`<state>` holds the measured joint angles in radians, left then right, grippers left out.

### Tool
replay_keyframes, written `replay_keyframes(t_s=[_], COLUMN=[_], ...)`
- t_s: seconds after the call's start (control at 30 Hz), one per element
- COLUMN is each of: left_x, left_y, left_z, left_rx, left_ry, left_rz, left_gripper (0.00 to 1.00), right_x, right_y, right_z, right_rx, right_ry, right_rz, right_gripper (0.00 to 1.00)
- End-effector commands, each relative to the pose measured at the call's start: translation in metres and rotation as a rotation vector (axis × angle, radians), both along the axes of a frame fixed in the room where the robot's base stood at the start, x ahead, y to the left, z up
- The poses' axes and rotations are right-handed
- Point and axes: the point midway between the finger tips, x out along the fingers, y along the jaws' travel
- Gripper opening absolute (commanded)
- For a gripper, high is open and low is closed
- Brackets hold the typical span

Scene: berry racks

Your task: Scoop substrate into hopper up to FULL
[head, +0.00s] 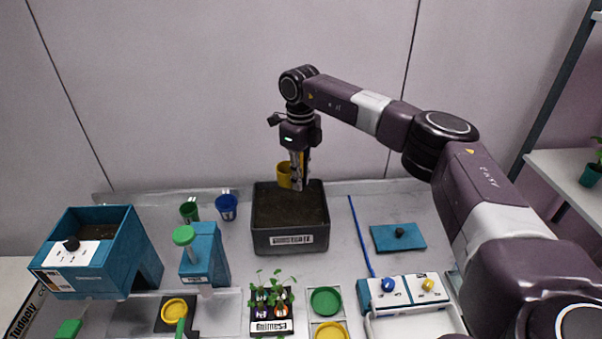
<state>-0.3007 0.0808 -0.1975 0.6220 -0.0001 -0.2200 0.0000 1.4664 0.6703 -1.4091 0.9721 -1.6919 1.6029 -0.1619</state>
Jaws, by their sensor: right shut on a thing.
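The dark grey substrate bin (262,238) stands at the back middle of the table with dark substrate (290,204) in it. My right gripper (299,186) points down over the bin's back part. It is shut on a yellow scoop (284,174), which shows as a small cup at the gripper's left side. The cup's inside is hidden, so I cannot tell whether it holds substrate. The blue hopper (142,250) stands at the left with its top open and dark substrate (92,220) inside. A FULL mark cannot be made out. My left gripper is not in view.
A green cup (189,211) and a blue cup (227,206) stand between hopper and bin. A blue stand with a green knob (185,235) is in front of them. A seedling tray (270,327) is front middle. A blue rod (362,238) lies right of the bin.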

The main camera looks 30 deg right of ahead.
Motion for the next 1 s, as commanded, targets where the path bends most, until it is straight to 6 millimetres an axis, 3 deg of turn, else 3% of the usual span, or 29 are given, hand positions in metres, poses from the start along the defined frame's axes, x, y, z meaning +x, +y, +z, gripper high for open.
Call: replay_keyframes(t_s=[0.27, 1.0], left_x=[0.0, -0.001], left_y=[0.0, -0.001], left_z=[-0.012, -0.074], left_rx=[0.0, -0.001], left_ry=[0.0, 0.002], left_rz=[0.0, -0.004], left_gripper=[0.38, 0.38], right_x=[0.001, 0.001], right_y=[-0.003, -0.003], right_z=[-0.018, -0.107], right_rx=[0.0, 0.0], right_ry=[0.001, 0.001], right_rz=[-0.035, -0.033], right_gripper=[0.0, 0.0])
